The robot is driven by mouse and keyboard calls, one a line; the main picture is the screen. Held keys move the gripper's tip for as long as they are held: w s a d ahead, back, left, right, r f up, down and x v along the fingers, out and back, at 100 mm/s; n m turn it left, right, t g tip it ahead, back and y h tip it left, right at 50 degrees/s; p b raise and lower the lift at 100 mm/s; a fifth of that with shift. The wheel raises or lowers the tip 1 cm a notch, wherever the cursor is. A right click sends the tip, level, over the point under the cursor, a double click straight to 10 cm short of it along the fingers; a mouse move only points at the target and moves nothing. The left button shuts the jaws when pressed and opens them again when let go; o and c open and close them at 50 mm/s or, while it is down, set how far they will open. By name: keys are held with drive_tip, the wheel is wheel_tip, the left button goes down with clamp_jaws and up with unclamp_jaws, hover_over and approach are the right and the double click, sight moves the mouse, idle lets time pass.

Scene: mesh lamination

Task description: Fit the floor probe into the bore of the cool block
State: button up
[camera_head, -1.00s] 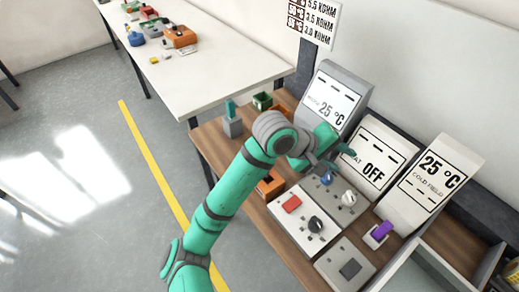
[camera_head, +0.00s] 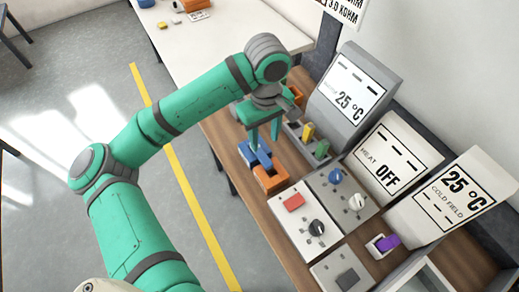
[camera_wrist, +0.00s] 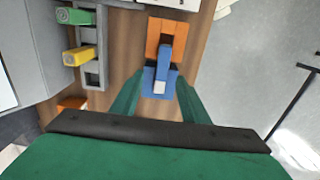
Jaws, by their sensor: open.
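My gripper (camera_head: 264,140) is open and points down, its two green fingers apart above a blue block (camera_head: 250,157). In the wrist view, my gripper (camera_wrist: 159,103) has its fingers on either side of a blue probe-like piece (camera_wrist: 166,66) with a pale end. This piece overlaps the blue block (camera_wrist: 149,80) and an orange block (camera_wrist: 153,27); I cannot tell whether it stands in a bore or lies across them. The orange block (camera_head: 271,181) adjoins the blue one. A grey rack (camera_wrist: 92,75) holds a yellow probe (camera_head: 308,131) and a green probe (camera_head: 322,149). No label shows which is the floor probe.
A panel with a red button (camera_head: 293,201) and knobs is close to the orange block. Displays stand behind, including a cold field display (camera_head: 452,200) reading 25 °C. A purple piece (camera_head: 389,242) sits at the right. A white table (camera_head: 215,50) stands at the back.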

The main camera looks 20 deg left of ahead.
sight(263, 155)
drive_tip(key=shift+s+a+f, duration=0.1)
drive_tip(key=shift+f, duration=1.8)
drive_tip(key=shift+s+a+f, duration=0.1)
drive_tip(key=shift+f, duration=1.75)
clamp_jaws()
